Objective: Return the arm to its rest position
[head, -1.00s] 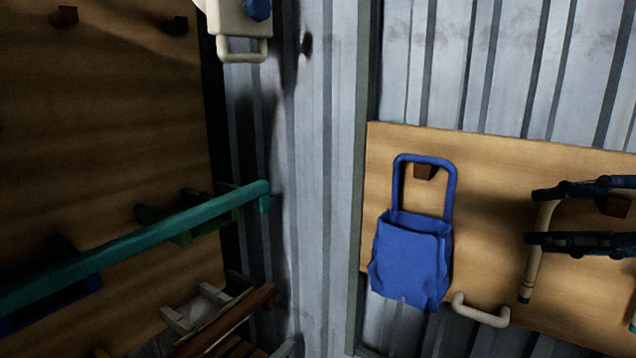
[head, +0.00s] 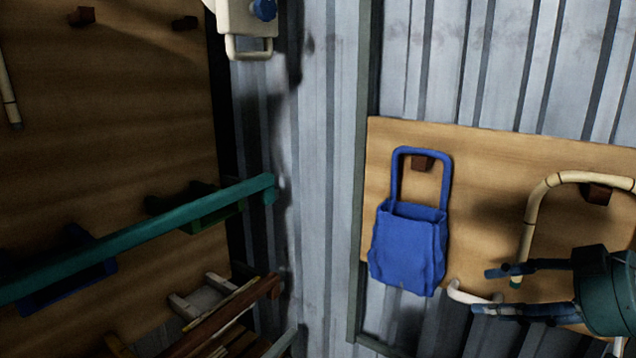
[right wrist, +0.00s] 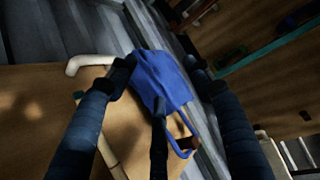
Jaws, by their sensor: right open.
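My right gripper (head: 487,290) is open, at the lower right of the head view, with its two dark blue fingers pointing left. Nothing is held between them. My left gripper is not in view.
A blue bag (head: 408,247) hangs from a peg on the board (head: 480,155), left of the gripper. A teal bar (head: 150,235) runs along the left board (head: 120,140). The corrugated wall (head: 325,170) between is bare.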

